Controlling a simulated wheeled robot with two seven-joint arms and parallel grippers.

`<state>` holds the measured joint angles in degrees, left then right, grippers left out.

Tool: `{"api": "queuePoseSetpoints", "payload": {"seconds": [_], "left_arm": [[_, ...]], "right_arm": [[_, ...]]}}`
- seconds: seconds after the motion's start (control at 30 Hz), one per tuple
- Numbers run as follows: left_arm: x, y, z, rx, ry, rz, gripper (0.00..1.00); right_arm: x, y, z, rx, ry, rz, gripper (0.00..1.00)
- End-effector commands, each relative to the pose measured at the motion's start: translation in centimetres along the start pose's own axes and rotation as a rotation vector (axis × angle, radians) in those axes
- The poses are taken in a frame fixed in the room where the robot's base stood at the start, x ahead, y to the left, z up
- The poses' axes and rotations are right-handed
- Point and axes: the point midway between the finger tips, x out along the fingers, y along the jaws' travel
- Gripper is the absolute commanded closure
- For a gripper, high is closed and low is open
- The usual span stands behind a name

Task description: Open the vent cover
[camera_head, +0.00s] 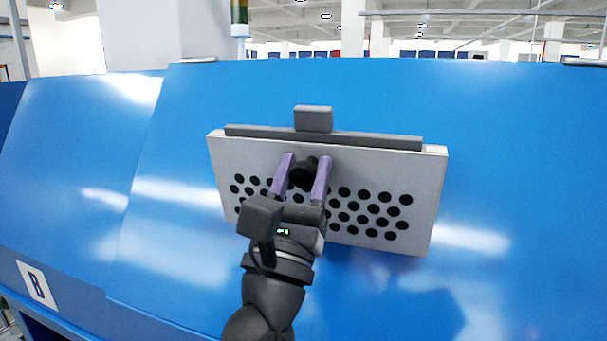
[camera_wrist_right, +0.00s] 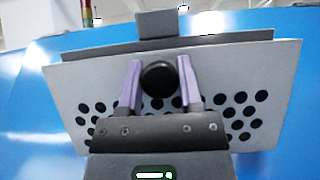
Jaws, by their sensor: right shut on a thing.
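The vent cover (camera_head: 380,165) is a light grey plate with rows of black round holes, set on a sloped blue panel. A dark grey bar runs along its top edge, with a small grey block above it. A round black knob (camera_head: 303,172) sits on its upper middle. My right gripper (camera_head: 306,163) has its purple fingers on both sides of the knob, shut on it. The right wrist view shows the knob (camera_wrist_right: 158,79) between the fingers and the cover (camera_wrist_right: 85,85) behind. The cover's lower edge stands off the blue panel. My left gripper is not in view.
The blue panel (camera_head: 520,160) is smooth and bare around the cover. A pale column (camera_head: 140,35) and a light pole (camera_head: 240,22) stand behind the panel.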

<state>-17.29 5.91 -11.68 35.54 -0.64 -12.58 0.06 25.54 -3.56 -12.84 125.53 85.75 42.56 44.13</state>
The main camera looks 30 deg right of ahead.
Motion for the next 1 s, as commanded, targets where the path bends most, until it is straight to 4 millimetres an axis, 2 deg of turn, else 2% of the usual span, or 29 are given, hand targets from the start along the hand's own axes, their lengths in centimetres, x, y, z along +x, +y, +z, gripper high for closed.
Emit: {"api": "queuePoseSetpoints", "payload": {"seconds": [0.07,0.1,0.23,0.47,0.57,0.8,0.9,1.0], "left_arm": [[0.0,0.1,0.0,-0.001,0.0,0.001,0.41],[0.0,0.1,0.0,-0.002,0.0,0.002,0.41],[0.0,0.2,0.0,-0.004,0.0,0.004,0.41],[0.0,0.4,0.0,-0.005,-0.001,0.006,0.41],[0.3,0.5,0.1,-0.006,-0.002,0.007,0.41],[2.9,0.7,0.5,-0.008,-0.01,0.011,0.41],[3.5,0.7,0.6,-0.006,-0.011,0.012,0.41],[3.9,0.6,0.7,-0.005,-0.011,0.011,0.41]], "right_arm": [[0.0,0.0,0.0,0.0,0.0,0.0,1.0],[0.0,0.0,0.0,0.0,0.0,0.0,0.5],[0.0,0.0,0.0,0.0,0.0,0.0,0.22],[0.0,0.0,0.0,0.0,0.0,0.0,0.2],[-0.6,0.1,-0.1,0.0,0.001,0.002,0.2],[-6.6,0.1,-0.5,-0.001,0.004,0.004,0.2],[-8.6,0.1,-0.4,0.0,0.003,0.003,0.2],[-9.7,0.1,-0.3,-0.001,0.002,0.002,0.2]]}}
